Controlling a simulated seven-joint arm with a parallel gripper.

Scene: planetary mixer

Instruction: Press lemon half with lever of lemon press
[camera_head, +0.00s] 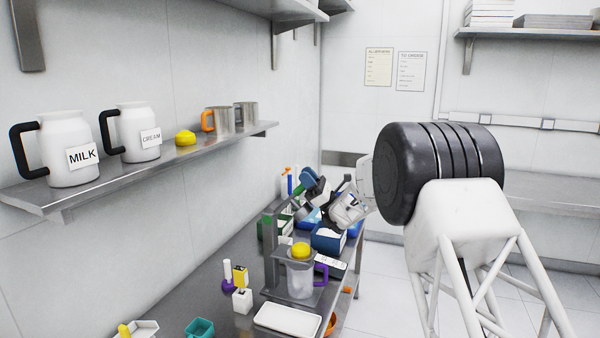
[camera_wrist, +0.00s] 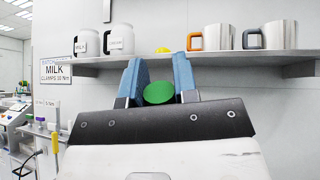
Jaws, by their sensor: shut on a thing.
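The lemon press (camera_head: 271,245) stands on the steel bench as a grey upright frame. A yellow lemon half (camera_head: 300,250) sits on its plate, above a clear jug (camera_head: 300,281) with a purple handle. My gripper (camera_head: 312,183) is above and behind the press, higher than the lemon half. In the wrist view my gripper (camera_wrist: 160,62) has its two blue fingers shut on a round green grip (camera_wrist: 159,93), which looks like the lever's end. The lever shaft between grip and press is mostly hidden, and I see no contact with the lemon half.
A white tray (camera_head: 288,319) lies before the press. Bottles and a white block (camera_head: 242,301) stand at its left, and blue bins (camera_head: 328,238) behind it. The wall shelf (camera_head: 150,169) holds the milk jug (camera_head: 70,150), cream jug (camera_head: 133,133), another yellow piece (camera_head: 185,138) and metal mugs.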

